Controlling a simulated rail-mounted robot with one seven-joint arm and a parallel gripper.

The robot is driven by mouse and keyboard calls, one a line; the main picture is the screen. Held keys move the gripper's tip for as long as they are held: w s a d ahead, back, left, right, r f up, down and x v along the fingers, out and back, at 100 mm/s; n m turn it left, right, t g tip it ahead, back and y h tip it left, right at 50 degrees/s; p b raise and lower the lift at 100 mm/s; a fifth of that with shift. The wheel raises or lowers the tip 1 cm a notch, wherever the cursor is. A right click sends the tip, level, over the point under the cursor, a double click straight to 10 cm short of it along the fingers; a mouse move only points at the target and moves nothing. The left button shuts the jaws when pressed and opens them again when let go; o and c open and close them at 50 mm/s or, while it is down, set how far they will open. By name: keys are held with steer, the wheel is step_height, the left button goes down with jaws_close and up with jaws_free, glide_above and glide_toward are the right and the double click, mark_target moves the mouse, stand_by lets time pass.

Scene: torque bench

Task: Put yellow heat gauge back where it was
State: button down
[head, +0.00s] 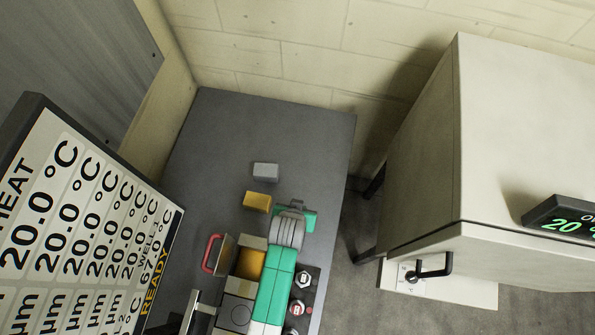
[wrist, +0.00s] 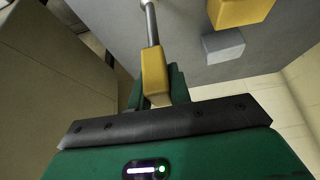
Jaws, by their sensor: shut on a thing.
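The yellow heat gauge (wrist: 155,75) has a yellow block-like body and a thin metal rod. In the wrist view, the rod points to the top of the picture, where its end meets or overlaps a small pale round thing at the edge; I cannot tell if they touch. My gripper (wrist: 157,92) is shut on the yellow body between its green fingers. In the head view my gripper (head: 294,218) is over the right side of the bench, and the gauge in it is hidden by my arm.
On the grey bench (head: 215,140) stand a yellow block (head: 257,202), a grey block (head: 265,170) and an open box with a red handle (head: 211,254). Round-topped pieces (head: 304,279) stand right of my arm. A large pale cabinet (head: 510,120) is at the right, a readout board (head: 80,210) at the left.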

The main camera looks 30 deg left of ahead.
steer(key=shift+f, duration=1.2)
steer(key=shift+f, duration=0.2)
steer(key=c, duration=1.3)
jaws_free()
steer(key=shift+r, duration=0.1)
steer(key=p+v, duration=0.1)
steer(key=v, duration=1.1)
steer(key=shift+r, duration=0.1)
